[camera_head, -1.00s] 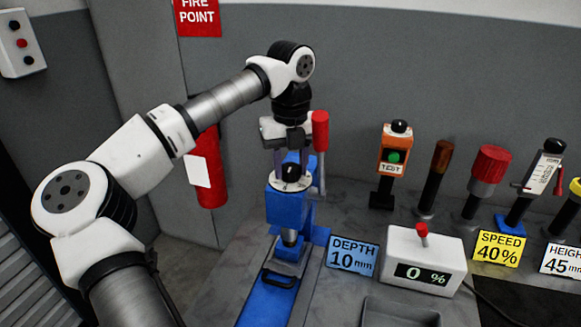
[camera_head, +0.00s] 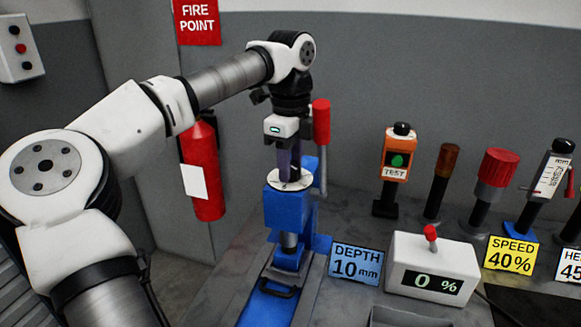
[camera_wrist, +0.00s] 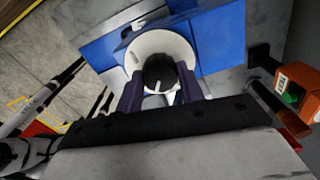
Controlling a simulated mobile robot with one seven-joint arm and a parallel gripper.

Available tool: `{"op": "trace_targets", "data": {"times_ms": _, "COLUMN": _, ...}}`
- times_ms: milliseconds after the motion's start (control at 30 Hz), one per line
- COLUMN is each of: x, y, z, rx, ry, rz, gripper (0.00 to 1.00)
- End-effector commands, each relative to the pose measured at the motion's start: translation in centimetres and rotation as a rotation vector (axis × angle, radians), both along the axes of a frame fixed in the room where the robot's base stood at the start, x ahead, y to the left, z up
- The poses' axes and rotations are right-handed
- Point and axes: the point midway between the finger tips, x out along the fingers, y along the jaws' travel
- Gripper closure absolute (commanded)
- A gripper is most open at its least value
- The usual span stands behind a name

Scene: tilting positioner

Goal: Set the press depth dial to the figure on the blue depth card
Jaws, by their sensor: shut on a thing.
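The press (camera_head: 285,212) is blue, with a white round dial (camera_head: 303,183) on top and a red-handled lever (camera_head: 321,122) at its right. The dial also shows in the wrist view (camera_wrist: 142,50), with a black knob (camera_wrist: 160,68) in its middle bearing a white mark. My gripper (camera_wrist: 160,82) points down over the dial, with its dark fingers on both sides of the knob, shut on it. The dial's figures are too small to read. The blue depth card (camera_head: 355,262) reads "DEPTH 10 mm" and stands at the press's right.
A white box (camera_head: 433,266) with a red toggle shows "0 %". A yellow "SPEED 40%" card (camera_head: 510,254) and a partly cut-off white card (camera_head: 572,264) stand farther right. An orange TEST box (camera_head: 396,155) and several posts line the back. A red extinguisher (camera_head: 205,175) hangs at left.

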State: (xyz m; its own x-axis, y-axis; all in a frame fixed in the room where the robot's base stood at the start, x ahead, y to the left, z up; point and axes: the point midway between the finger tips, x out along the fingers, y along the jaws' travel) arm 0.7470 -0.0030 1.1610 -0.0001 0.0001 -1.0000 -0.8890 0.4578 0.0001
Motion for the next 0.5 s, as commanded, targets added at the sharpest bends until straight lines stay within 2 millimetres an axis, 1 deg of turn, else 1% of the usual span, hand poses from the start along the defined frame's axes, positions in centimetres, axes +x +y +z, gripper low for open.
{"op": "trace_targets", "data": {"times_ms": 200, "x": 0.04, "y": 0.00, "z": -0.02, "rx": 0.000, "ry": -0.001, "rz": 0.078, "gripper": 0.85}}
{"op": "trace_targets", "data": {"times_ms": 500, "x": 0.04, "y": -0.01, "z": 0.07, "rx": -0.001, "ry": -0.002, "rz": 0.110, "gripper": 0.85}}
